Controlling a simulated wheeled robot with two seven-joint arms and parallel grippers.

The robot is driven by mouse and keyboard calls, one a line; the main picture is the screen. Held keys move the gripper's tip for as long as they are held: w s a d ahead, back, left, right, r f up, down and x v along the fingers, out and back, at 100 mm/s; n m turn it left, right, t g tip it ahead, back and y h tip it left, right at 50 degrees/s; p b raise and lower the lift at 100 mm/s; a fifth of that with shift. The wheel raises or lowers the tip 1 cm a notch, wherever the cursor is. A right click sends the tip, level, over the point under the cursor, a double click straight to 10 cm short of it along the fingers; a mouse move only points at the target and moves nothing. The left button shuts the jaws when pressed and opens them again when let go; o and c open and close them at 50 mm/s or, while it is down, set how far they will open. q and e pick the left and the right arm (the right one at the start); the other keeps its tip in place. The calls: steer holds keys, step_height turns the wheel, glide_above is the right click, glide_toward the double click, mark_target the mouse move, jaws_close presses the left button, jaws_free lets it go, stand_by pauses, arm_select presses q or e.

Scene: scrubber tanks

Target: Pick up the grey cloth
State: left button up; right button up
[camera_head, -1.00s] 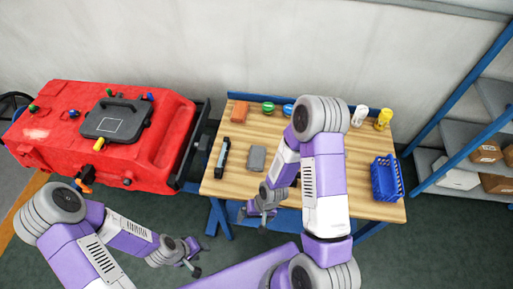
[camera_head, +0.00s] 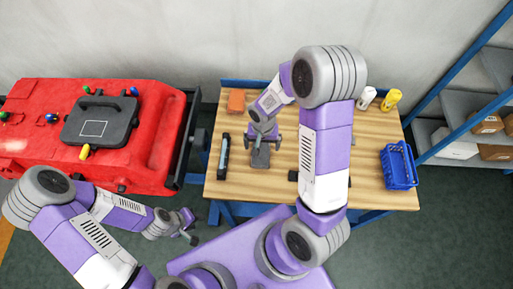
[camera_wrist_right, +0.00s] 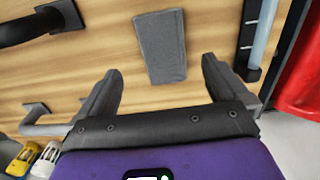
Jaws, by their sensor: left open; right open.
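The grey cloth (camera_head: 261,157) lies as a small folded rectangle on the wooden workbench (camera_head: 370,190), left of its middle. In the right wrist view the cloth (camera_wrist_right: 160,47) lies flat, just beyond and between my open fingers. My right gripper (camera_head: 262,138) is above the bench at the cloth's far end and covers part of it in the head view. It also shows in the wrist view (camera_wrist_right: 162,72), open and with nothing between its fingers. My left gripper (camera_head: 190,230) is open and empty, in front of the bench's left side, away from the cloth.
A black and grey tool (camera_head: 223,157) lies left of the cloth, with an orange block (camera_head: 236,100) behind. The red scrubber tank (camera_head: 155,125) is left.

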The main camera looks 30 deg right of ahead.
mark_target(261, 154)
steer(key=f, duration=0.7)
steer(key=shift+w+f, duration=0.15)
steer(key=shift+w, duration=0.15)
steer(key=shift+c, duration=0.3)
steer(key=c, duration=1)
